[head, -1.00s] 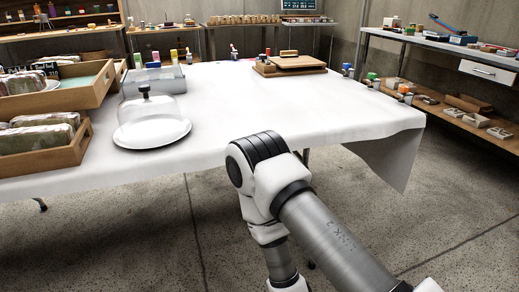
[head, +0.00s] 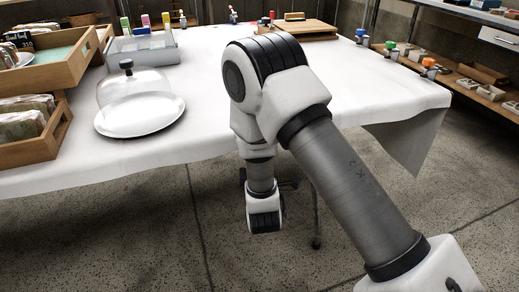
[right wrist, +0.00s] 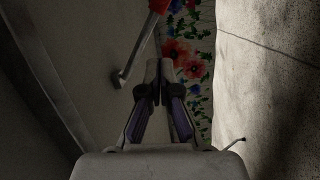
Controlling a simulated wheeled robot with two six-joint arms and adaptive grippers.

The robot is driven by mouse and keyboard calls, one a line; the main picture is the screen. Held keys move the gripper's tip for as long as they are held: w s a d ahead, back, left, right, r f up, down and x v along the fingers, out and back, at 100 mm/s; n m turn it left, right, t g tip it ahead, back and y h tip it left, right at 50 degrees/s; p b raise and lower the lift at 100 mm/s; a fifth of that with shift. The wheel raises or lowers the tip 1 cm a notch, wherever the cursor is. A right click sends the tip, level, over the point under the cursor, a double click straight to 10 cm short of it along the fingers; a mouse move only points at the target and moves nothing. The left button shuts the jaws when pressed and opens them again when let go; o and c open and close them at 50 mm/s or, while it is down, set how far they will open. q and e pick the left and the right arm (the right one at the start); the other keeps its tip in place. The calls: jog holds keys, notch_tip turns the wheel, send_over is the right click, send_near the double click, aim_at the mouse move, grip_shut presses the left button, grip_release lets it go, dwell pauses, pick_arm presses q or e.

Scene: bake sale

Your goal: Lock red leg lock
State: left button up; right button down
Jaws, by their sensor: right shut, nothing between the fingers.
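A small red piece (right wrist: 158,5), likely the red leg lock, is at the top edge of the right wrist view, partly cut off. A thin metal bar (right wrist: 138,50) runs down and left from it. My right gripper (right wrist: 158,66) is shut and empty, pointing toward the red piece and apart from it in the picture. In the head view my right arm reaches down in front of the white-covered table (head: 225,70), and I cannot make out the fingers there. I cannot tell whether the lock is open or closed. My left gripper is in neither view.
A floral cloth (right wrist: 185,55) hangs beside the fingers. A grey metal beam (right wrist: 45,75) runs along the left. A domed plate (head: 138,130), wooden crates (head: 40,145) and a wooden board (head: 285,30) are on the table. Bare concrete floor (head: 130,230) lies in front.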

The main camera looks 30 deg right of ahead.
jog(key=w+d+b, duration=0.4)
jog(key=d, duration=0.2)
jog(key=shift+f, duration=0.15)
jog(key=shift+d, duration=0.1)
jog(key=shift+d, duration=0.1)
jog(key=d+f+p, duration=0.1)
jog(key=d, duration=0.1)
jog(key=s+d+f+p, duration=0.1)
jog(key=d+f, duration=0.1)
jog(key=shift+f+p, duration=0.2)
jog(key=shift+p, duration=0.15)
